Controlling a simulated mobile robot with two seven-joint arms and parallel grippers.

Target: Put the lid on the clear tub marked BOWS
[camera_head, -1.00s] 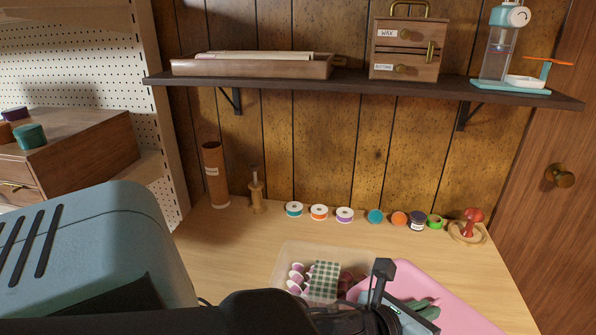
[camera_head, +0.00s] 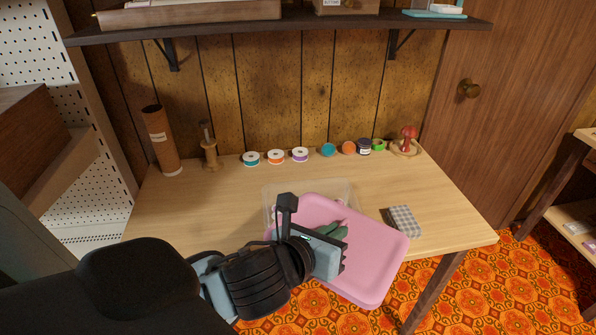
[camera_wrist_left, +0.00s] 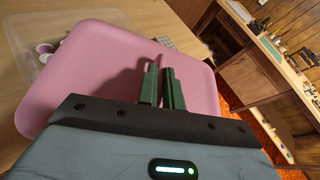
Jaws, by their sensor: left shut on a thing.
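The pink lid (camera_head: 370,265) is tilted and overlaps most of the clear tub (camera_head: 268,205) in the head view. My left gripper (camera_head: 333,232) is shut on the lid; its green fingers stand close together against the pink surface. In the left wrist view the gripper (camera_wrist_left: 163,85) reaches onto the lid (camera_wrist_left: 100,75), and the tub (camera_wrist_left: 35,65) shows at upper left with small pink and white pieces inside. The lid sits off to one side of the tub there. I cannot read any mark on the tub. My right gripper is out of view.
A grey checked block (camera_head: 404,221) lies on the table (camera_head: 450,215) right of the lid. Several thread spools (camera_head: 276,157) and a red pincushion (camera_head: 408,138) line the back. A brown tube (camera_head: 161,140) stands at back left, under a dark shelf (camera_head: 290,27).

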